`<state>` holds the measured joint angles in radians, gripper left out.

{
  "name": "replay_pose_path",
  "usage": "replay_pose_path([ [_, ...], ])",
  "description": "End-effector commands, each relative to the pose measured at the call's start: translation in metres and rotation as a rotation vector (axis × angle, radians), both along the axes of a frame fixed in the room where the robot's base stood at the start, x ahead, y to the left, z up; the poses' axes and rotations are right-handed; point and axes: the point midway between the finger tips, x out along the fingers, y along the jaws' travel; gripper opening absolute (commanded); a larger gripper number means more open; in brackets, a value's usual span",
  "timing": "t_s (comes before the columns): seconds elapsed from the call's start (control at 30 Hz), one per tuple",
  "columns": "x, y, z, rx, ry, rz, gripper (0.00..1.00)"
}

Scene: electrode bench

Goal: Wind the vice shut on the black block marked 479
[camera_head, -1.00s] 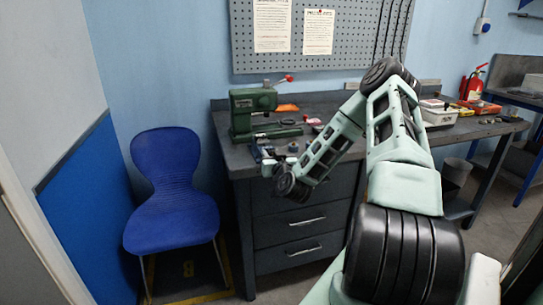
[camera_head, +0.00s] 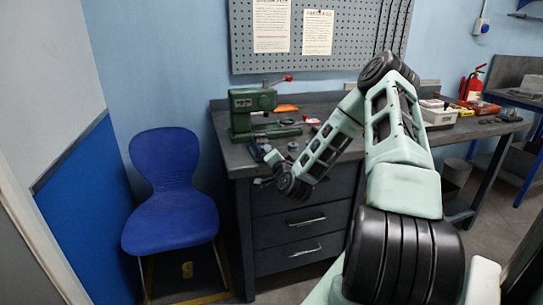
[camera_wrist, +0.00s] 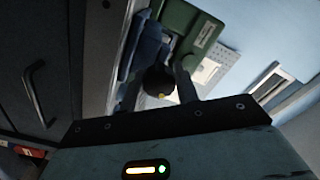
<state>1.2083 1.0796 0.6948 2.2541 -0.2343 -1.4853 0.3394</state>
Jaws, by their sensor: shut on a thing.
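The blue vice (camera_head: 260,151) sits at the front left edge of the bench. It also shows in the wrist view (camera_wrist: 151,42), beyond my fingers. My gripper (camera_wrist: 158,85) is at the front of the vice, shut on a dark round knob with a yellow dot (camera_wrist: 157,80), which looks like the end of the vice's screw or handle. In the head view my wrist hangs just in front of the bench edge, below the vice. I cannot make out the black block marked 479 or the gap between the vice jaws.
A green press (camera_head: 252,112) with a red-knobbed lever stands behind the vice on the dark bench (camera_head: 345,112). Drawers (camera_head: 300,222) lie below my wrist. A blue chair (camera_head: 170,205) stands left of the bench. Boxes (camera_head: 437,112) sit farther right.

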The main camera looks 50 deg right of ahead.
Motion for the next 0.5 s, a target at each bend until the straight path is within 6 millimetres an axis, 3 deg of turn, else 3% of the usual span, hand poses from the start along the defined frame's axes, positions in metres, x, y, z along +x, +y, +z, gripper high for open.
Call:
replay_pose_path([
  [0.5, -0.0009, -0.0011, -0.0021, 0.414, -0.253, -0.001, 0.08],
])
